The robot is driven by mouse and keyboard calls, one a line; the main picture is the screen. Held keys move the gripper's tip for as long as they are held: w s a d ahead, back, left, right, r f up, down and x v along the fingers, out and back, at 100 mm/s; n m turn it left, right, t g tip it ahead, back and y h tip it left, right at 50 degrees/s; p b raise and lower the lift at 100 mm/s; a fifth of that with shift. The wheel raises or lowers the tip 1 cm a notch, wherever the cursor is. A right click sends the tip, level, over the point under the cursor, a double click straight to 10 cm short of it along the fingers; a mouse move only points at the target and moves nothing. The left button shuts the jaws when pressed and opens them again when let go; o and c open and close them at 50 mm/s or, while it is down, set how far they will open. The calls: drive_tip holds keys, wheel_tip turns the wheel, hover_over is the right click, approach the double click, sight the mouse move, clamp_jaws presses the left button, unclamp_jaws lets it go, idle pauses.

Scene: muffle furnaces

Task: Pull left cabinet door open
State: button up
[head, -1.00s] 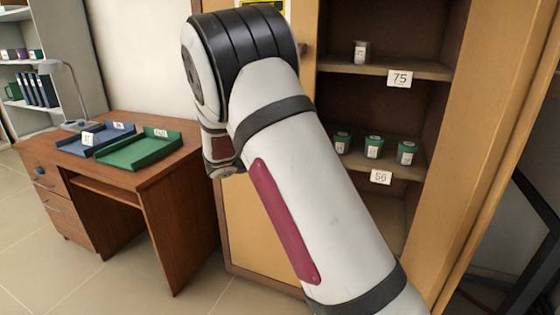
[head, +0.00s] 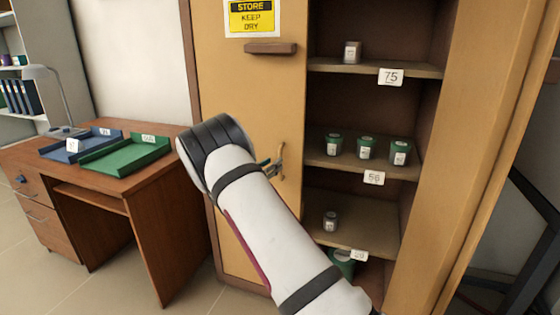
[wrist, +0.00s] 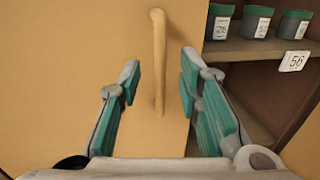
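The left cabinet door (head: 235,95) is a shut yellow-tan panel with a yellow "STORE KEEP DRY" sign. Its handle (head: 281,160) is a slim upright tan bar near the door's right edge. In the wrist view the handle (wrist: 158,62) stands upright ahead of my gripper (wrist: 158,80). The gripper is open, with one green-padded finger on each side of the handle's line. The handle's lower end reaches between the fingertips, and neither finger appears to touch it. In the head view my gripper (head: 272,168) is beside the handle, partly hidden by my arm.
The cabinet's right side is open, showing shelves (head: 330,158) with green-lidded jars (head: 366,147) and number tags. A brown block (head: 270,48) sits on the door above the handle. A desk (head: 150,190) with blue and green trays stands left.

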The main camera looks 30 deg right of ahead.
drive_tip(key=x, duration=0.6)
drive_tip(key=shift+b, duration=0.35)
drive_tip(key=shift+d, duration=0.15)
clamp_jaws()
